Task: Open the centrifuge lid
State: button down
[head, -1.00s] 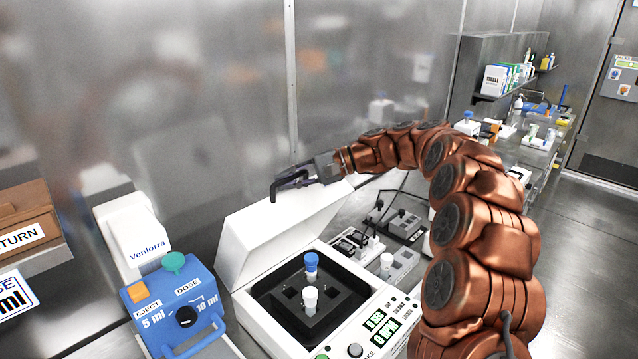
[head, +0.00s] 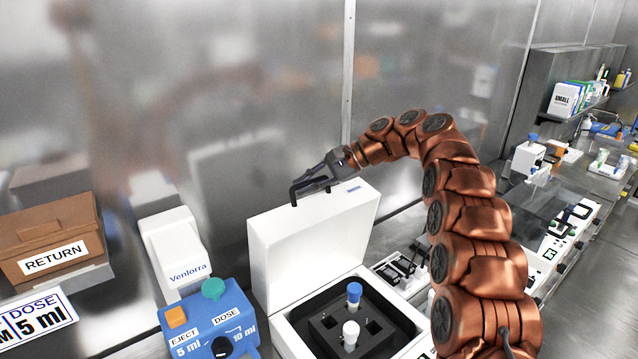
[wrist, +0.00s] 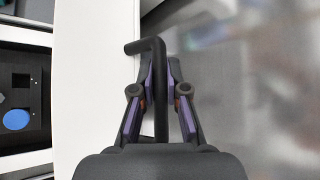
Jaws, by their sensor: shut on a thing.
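The white centrifuge (head: 385,292) stands on the bench with its lid (head: 315,235) raised, close to upright at the back, in the head view. Its dark rotor bay holds a blue-capped tube (head: 353,294) and a white-capped tube (head: 350,334). My gripper (head: 312,184) is at the lid's upper edge, shut on a black bent handle bar. In the wrist view the fingers (wrist: 160,75) pinch this handle (wrist: 160,105) from both sides. Its bent end lies over the white lid (wrist: 95,75). Where the handle joins the lid is not clear.
A blue dispenser (head: 205,325) with a white Venlorra bottle (head: 175,250) stands close to the left. A brown RETURN box (head: 50,235) is farther left. A metal wall (head: 270,110) rises behind the lid. Other equipment (head: 400,268) stands right of the centrifuge.

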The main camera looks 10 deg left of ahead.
jog(key=shift+w+a, duration=0.2)
jog(key=shift+a, duration=0.1)
jog(key=shift+w, duration=0.1)
jog(key=c, duration=1.2)
grip_release()
jog(key=shift+d, duration=0.15)
jog(key=shift+d+r, duration=0.15)
jog(key=shift+d, duration=0.05)
send_over(358, 198)
jog(key=a, duration=0.1)
jog(key=shift+a+r, duration=0.1)
jog(key=shift+a, duration=0.05)
jog(key=shift+d, duration=0.65)
